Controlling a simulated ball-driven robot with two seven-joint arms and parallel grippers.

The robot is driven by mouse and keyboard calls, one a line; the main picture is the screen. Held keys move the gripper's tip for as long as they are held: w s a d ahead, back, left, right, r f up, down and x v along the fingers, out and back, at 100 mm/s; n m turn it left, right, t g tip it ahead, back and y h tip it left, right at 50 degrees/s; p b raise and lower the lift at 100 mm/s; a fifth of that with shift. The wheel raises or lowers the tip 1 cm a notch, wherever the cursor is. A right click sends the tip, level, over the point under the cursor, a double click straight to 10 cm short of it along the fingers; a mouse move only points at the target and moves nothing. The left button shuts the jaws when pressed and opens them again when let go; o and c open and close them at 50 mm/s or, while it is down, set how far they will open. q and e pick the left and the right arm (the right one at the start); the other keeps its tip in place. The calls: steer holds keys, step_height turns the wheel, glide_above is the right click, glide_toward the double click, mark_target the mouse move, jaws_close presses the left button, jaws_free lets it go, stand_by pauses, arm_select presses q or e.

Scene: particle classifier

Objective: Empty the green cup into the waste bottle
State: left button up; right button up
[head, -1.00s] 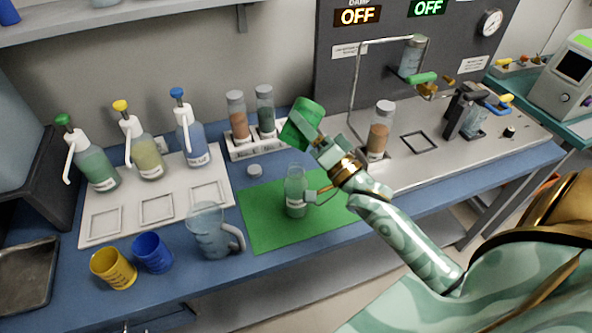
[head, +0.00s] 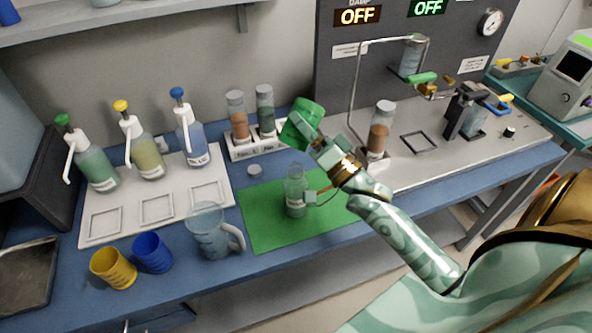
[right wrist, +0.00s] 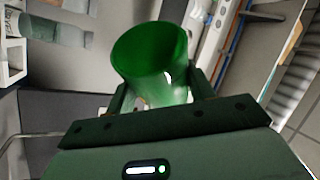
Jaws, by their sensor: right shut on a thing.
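The green cup (head: 302,120) is held in the air above the back part of the green mat, tilted toward the left. My right gripper (head: 318,143) is shut on it. In the right wrist view the cup (right wrist: 152,62) stands between the fingers of the gripper (right wrist: 160,98), its open mouth showing. I see no clear liquid in it. A clear bottle (head: 296,192) with greenish contents and a pale label stands upright on the mat, below the cup and apart from it. Its label is too small to read, so I cannot tell if it is the waste bottle. My left gripper is not in view.
The green mat (head: 262,232) is mostly bare. A clear jug (head: 210,232), a blue cup (head: 152,253) and a yellow cup (head: 113,268) stand at the left front. Two jars sit in a rack (head: 255,150). A metal pipe (head: 356,85) rises at right.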

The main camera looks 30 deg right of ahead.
steer(key=shift+w+d+f+m+h, duration=0.1)
steer(key=shift+d+m+h, duration=0.15)
steer(key=shift+m, duration=0.3)
steer(key=shift+d+m+h, duration=0.1)
steer(key=shift+m+h, duration=0.25)
steer(key=shift+m, duration=0.2)
steer(key=m, duration=0.1)
steer(key=d+m+g+h, duration=0.1)
steer(key=m, duration=0.1)
steer(key=f+m, duration=0.1)
steer(key=m, duration=0.1)
steer(key=shift+w+d+h, duration=0.3)
steer(key=shift+h, duration=0.1)
arm_select(q)
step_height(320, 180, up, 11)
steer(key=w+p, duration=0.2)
steer(key=p, duration=0.8)
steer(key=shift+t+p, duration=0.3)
steer(key=shift+p, duration=0.05)
arm_select(e)
steer(key=w+d+f+m+g+y, duration=0.2)
steer(key=d+f+m+g, duration=0.4)
steer(key=m, duration=1.1)
step_height(320, 180, down, 3)
steer(key=shift+w+r+g+y, duration=0.2)
steer(key=shift+g+y, duration=0.3)
steer(key=shift+g, duration=0.4)
